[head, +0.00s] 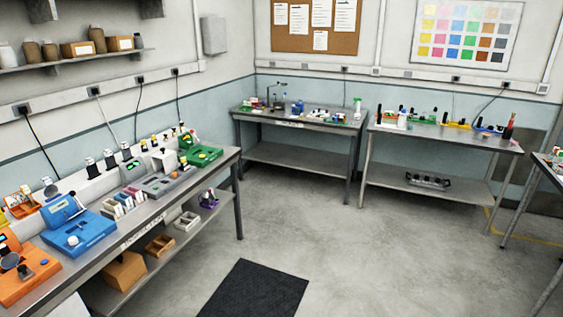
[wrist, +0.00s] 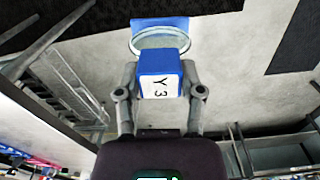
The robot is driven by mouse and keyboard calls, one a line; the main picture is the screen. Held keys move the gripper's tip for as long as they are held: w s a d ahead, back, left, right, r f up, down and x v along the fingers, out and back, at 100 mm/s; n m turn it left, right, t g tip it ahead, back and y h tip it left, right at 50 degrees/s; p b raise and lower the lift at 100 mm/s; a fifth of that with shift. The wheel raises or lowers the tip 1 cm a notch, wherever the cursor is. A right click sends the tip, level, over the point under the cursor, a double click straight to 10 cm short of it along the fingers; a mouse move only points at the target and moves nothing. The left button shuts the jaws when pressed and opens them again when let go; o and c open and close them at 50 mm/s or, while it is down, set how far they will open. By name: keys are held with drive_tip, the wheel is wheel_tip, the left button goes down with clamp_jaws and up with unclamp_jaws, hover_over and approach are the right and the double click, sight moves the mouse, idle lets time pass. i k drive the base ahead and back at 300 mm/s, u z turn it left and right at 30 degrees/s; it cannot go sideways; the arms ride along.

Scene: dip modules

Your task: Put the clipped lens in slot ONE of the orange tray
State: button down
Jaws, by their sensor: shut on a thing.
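In the wrist view my gripper (wrist: 159,76) is shut on a blue block (wrist: 160,62) with a white label reading "Y 3". Beyond the block is a round clear lens with a pale rim (wrist: 191,40), and a blue strip (wrist: 160,21) shows at its far side. This looks like the clipped lens, held in the air with floor behind it. My gripper is not seen in the head view. An orange-yellow tray-like thing (head: 457,125) lies on the back right bench; it is too small to read any slot markings.
The left bench (head: 140,228) carries orange and blue devices (head: 80,235) and a green one (head: 203,156). A back bench (head: 290,122) and the back right bench (head: 440,131) hold small items. A dark mat (head: 255,290) lies on open grey floor.

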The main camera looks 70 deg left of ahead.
sight(19, 213)
drive_tip(key=z, duration=5.5)
drive_tip(key=i, duration=0.15)
drive_tip(key=z, duration=2.6)
